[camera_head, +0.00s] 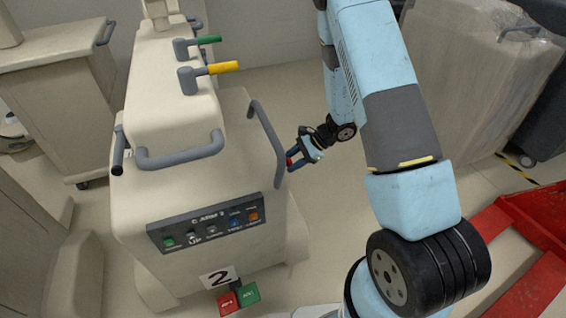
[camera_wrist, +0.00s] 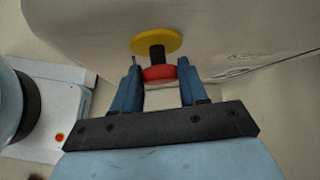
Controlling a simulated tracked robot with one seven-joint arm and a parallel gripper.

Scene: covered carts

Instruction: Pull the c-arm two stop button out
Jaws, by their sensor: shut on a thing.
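The c-arm two cart (camera_head: 200,200) is a beige machine with a "2" label on its front. Its stop button (camera_wrist: 160,73) is a red cap on a black stem with a yellow disc (camera_wrist: 156,42) behind it, on the beige cart wall. My gripper (camera_wrist: 158,75) has its two blue fingers on either side of the red cap and is shut on it. In the head view my gripper (camera_head: 293,160) is at the cart's right side, just beyond the grey side handle, with a bit of red between the fingers.
A grey side handle (camera_head: 266,140) stands close to my gripper. The front panel (camera_head: 212,228) has several coloured switches. A wrapped cart (camera_head: 480,75) stands at the back right and a red frame (camera_head: 510,250) lies at the lower right. Bare floor lies right of the cart.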

